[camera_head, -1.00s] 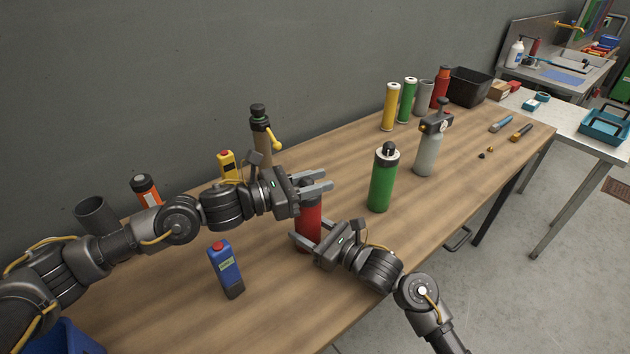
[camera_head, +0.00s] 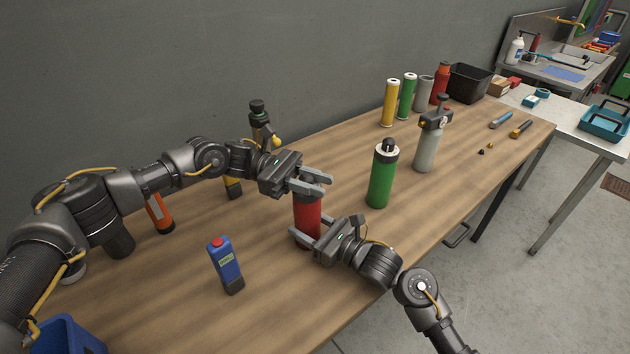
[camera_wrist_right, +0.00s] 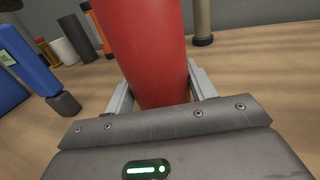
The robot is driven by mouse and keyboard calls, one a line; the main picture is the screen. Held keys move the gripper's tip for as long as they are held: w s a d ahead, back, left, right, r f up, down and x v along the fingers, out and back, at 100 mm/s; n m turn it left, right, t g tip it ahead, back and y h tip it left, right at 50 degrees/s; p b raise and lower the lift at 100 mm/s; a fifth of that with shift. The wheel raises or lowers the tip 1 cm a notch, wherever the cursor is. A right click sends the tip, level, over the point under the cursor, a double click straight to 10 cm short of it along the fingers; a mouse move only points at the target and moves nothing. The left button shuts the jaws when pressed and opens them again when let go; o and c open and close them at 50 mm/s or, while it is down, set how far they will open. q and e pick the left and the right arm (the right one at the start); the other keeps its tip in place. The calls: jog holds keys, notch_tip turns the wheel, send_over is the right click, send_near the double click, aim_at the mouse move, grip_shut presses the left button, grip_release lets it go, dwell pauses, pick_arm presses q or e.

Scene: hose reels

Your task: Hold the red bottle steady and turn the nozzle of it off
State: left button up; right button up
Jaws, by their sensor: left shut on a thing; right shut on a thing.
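The red bottle (camera_head: 308,218) stands on the wooden table in the head view. My right gripper (camera_head: 312,232) is shut around its lower body, and the right wrist view shows the red body (camera_wrist_right: 147,50) between the two fingers. My left gripper (camera_head: 318,182) is at the top of the bottle, shut on the nozzle there. The fingers cover the nozzle, so its turn position is hidden.
A green bottle (camera_head: 382,178) and a grey bottle (camera_head: 428,145) stand to the right. An orange bottle (camera_head: 159,212) is partly behind my left arm. A black bin (camera_head: 468,84) is at the far end.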

pick_arm(q)
jog(key=shift+s+f+m+g+y, duration=0.15)
jog(key=shift+m+g+y, duration=0.55)
jog(key=shift+g, duration=0.4)
jog(key=o, duration=1)
jog(key=shift+a, duration=0.1)
jog(key=shift+r, duration=0.2)
notch_tip(320, 180, up, 10)
jog(key=shift+f, duration=0.1)
pick_arm(e)
jog(key=o, duration=1.3)
jog(key=shift+c, duration=0.2)
